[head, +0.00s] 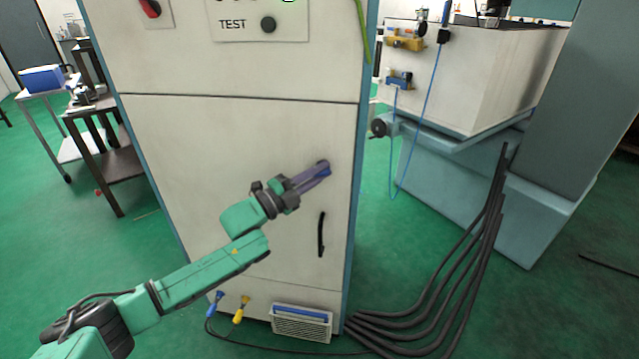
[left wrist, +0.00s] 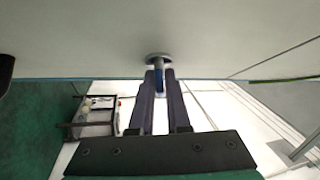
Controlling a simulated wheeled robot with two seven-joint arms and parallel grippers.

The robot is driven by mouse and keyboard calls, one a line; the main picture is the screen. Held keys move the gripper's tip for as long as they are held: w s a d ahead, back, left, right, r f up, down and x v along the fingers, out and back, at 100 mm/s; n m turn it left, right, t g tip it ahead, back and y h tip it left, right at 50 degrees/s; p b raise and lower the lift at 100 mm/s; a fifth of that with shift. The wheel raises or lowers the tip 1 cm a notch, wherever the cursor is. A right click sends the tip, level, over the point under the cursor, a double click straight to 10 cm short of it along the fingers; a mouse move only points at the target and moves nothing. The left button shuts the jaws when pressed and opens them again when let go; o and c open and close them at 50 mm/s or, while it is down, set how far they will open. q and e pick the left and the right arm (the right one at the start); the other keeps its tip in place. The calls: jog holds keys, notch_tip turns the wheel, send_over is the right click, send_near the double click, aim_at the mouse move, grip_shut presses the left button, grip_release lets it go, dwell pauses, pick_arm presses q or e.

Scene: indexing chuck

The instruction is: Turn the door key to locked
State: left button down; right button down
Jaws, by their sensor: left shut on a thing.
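The cream cabinet door (head: 180,150) fills the middle of the head view. The key (head: 327,172) is a small blue piece at the door's upper right, mostly hidden by my fingers. In the left wrist view the blue key (left wrist: 159,84) stands out from a round grey lock collar (left wrist: 158,57). My left gripper (head: 318,172) is shut on the key, with one dark finger on each side of it in the left wrist view (left wrist: 160,78). I cannot read any lock marking. My right gripper is not in view.
A black door handle (head: 321,234) is just below my left gripper. A panel marked TEST with a dark knob (head: 268,24) is above the door. Black cables (head: 460,270) run along the floor at right. Blue and yellow plugs (head: 240,310) are low on the cabinet.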

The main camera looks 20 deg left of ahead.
pick_arm(q)
jog(key=n+t+b, duration=0.1)
jog(key=n+b, duration=0.1)
jog(key=f+n+t+b, duration=0.1)
jog(key=n+t+b, duration=0.1)
jog(key=n+t+y+b, duration=0.1)
jog(key=n+t+b, duration=0.1)
jog(key=n, duration=0.1)
jog(key=shift+r+n+t, duration=0.1)
jog(key=shift+n+t, duration=0.2)
jog(key=shift+n, duration=0.1)
jog(key=n+t+y+b, duration=0.1)
jog(key=n+t+y, duration=0.1)
jog(key=n, duration=0.1)
jog(key=shift+d, duration=0.1)
jog(key=n+t+y+b, duration=0.1)
jog(key=n+t+y, duration=0.1)
jog(key=n+y, duration=0.2)
jog(key=shift+r+n, duration=0.15)
jog(key=shift+n, duration=0.45)
jog(key=shift+d+r+n+t+y, duration=0.1)
jog(key=shift+n+t+y, duration=0.2)
jog(key=shift+n+y, duration=1.75)
jog(key=shift+n+t+y, duration=0.3)
jog(key=shift+n+y, duration=1.65)
jog(key=shift+n, duration=0.5)
jog(key=c, duration=0.9)
grip_release()
jog(key=shift+c, duration=0.2)
